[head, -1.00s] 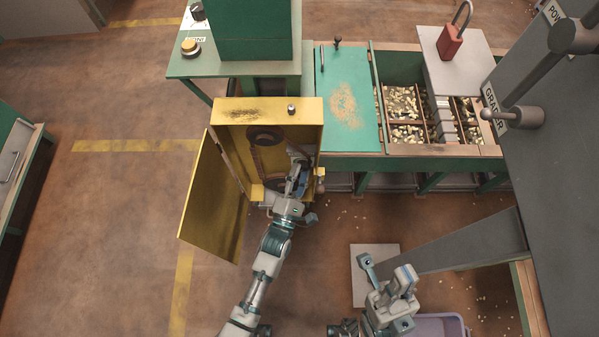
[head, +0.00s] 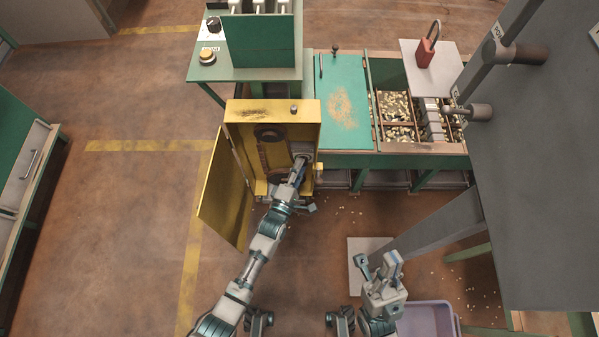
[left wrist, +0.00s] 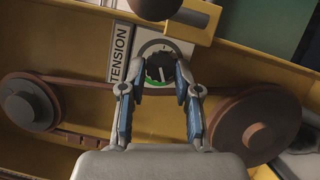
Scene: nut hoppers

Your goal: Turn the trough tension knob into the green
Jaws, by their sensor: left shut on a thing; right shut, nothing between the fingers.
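The tension knob (left wrist: 160,68) is dark and round, beside a "TENSION" label (left wrist: 121,51) in the left wrist view. A dial surrounds it, with a green arc (left wrist: 157,85) showing at its lower edge. A pale mark shows on the knob, but its exact setting is hard to read. My left gripper (left wrist: 161,84) is shut on the knob, one finger on each side. In the head view my left gripper (head: 298,168) reaches into the open yellow housing (head: 272,110), and the knob is hidden there. My right gripper (head: 378,264) is shut and empty, low and right of centre.
Two pulleys (left wrist: 30,102) (left wrist: 257,124) with a belt flank the knob. The yellow door (head: 224,190) hangs open at the left. The green-topped trough (head: 343,100) adjoins the housing on the right. A large grey panel (head: 530,170) stands at the right. A lilac bin (head: 428,318) is below.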

